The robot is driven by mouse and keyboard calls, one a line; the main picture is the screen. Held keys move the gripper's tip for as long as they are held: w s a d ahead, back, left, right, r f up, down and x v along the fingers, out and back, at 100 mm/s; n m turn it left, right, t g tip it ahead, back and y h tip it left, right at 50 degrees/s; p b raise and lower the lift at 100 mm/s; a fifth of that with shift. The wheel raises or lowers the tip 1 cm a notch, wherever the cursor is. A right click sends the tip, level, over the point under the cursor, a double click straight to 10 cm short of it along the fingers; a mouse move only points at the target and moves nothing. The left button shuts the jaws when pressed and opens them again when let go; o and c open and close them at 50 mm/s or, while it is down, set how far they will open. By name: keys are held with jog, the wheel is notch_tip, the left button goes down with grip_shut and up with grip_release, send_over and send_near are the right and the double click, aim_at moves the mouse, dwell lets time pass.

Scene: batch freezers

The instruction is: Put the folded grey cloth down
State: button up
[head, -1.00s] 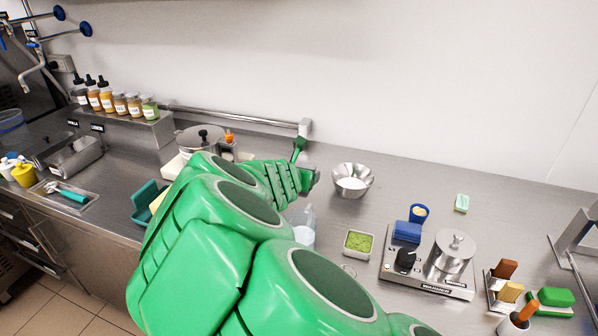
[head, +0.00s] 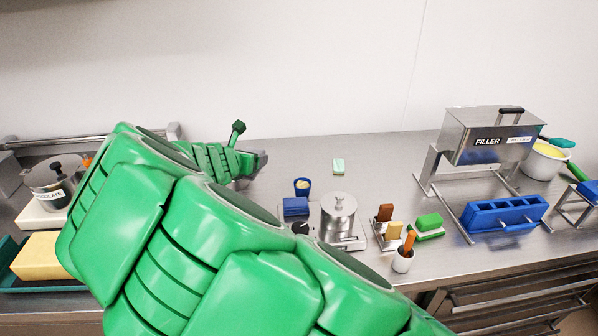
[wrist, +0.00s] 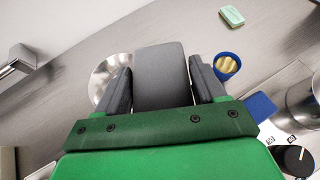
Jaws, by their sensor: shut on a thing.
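The folded grey cloth (wrist: 160,62) is held between the two dark fingers of my gripper (wrist: 161,84) in the wrist view. My gripper is shut on it, and the cloth reaches forward past the fingers above the steel counter. In the head view my gripper (head: 256,164) is at the end of my green arm, over the back of the counter near the wall. The cloth cannot be made out clearly there.
A steel bowl (wrist: 108,78) lies partly behind the gripper. A blue cup (wrist: 228,67) stands to its right, with a pale green block (wrist: 231,16) farther back. A warmer with a lidded pot (head: 339,218) stands nearby. Counter between the green block and the filler (head: 490,138) is clear.

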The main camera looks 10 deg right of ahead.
jog(key=w+d+m+g+h, duration=0.2)
jog(key=d+m+g+h, duration=0.15)
jog(key=d, duration=1.25)
send_over(300, 171)
jog(key=s, duration=0.2)
jog(key=shift+m+t, duration=0.35)
notch_tip(300, 171, down, 8)
jog(key=shift+w+f, duration=0.1)
jog(key=shift+w, duration=0.05)
jog(key=shift+w+f, duration=0.85)
jog(key=shift+f, duration=1.65)
jog(key=shift+f, duration=0.15)
jog(key=o, duration=1)
